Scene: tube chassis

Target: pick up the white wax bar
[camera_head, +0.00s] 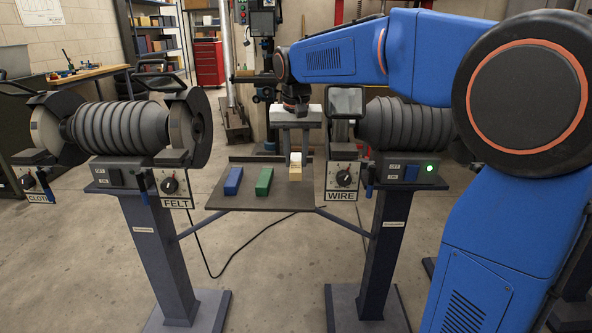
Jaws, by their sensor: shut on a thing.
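The white wax bar (296,160) is at the right part of the dark tray between the two machines. A tan block (295,174) shows directly at its near end; I cannot tell whether it is part of the same bar. My gripper (296,150) points down from above and is shut on the white bar, with the fingers partly hiding it. I cannot tell whether the bar is touching the tray or slightly raised.
A blue bar (232,181) and a green bar (264,181) lie on the tray (245,202), left of my gripper. Buffing machines labelled FELT (174,203) and WIRE (341,196) flank it closely. The right machine shows a green light (430,168).

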